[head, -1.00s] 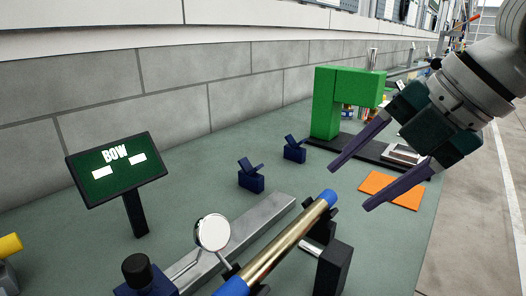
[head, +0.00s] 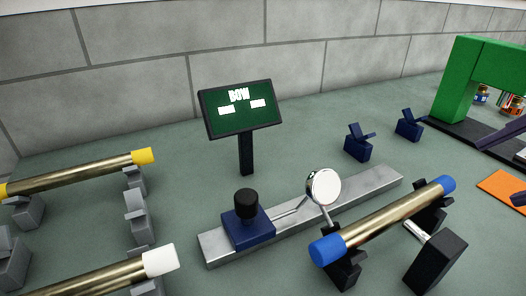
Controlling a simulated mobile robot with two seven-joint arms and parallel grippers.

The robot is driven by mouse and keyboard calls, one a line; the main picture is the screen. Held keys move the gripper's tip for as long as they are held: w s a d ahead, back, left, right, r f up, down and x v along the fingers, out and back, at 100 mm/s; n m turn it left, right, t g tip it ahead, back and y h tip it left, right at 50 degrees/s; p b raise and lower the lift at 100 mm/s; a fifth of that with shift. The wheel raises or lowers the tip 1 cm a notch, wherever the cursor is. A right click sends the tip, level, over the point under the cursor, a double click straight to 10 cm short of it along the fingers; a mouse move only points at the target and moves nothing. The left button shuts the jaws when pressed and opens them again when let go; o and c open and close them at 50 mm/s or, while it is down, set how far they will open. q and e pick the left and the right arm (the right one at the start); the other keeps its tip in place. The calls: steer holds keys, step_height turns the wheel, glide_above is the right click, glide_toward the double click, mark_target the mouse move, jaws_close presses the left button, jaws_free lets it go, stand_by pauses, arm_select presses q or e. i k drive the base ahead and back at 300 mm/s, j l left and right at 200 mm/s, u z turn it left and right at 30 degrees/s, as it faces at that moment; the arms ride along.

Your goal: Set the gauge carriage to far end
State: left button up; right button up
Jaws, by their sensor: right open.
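The gauge carriage (head: 247,229) is a dark blue block with a black knob on top. It sits on a pale metal rail (head: 365,187), near the rail's front-left end. A thin arm runs from it to a round dial gauge (head: 323,187) beside a brass spool (head: 390,220) with blue ends. The rail's back-right stretch is bare. My right gripper (head: 496,170) shows only as purple finger parts at the right edge, open, well right of the carriage and touching nothing visible. My left gripper is out of view.
A dark screen reading BOW (head: 240,108) stands behind the rail. The blue-ended spool rests on black supports. Brass spools with yellow (head: 80,173) and white (head: 110,280) ends lie at left. A green frame (head: 465,75) and an orange mat (head: 503,187) are at right.

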mark_target(247, 226)
steer(key=l+u, duration=0.25)
steer(key=u, duration=0.2)
steer(key=l+u, duration=0.6)
steer(key=u, duration=0.25)
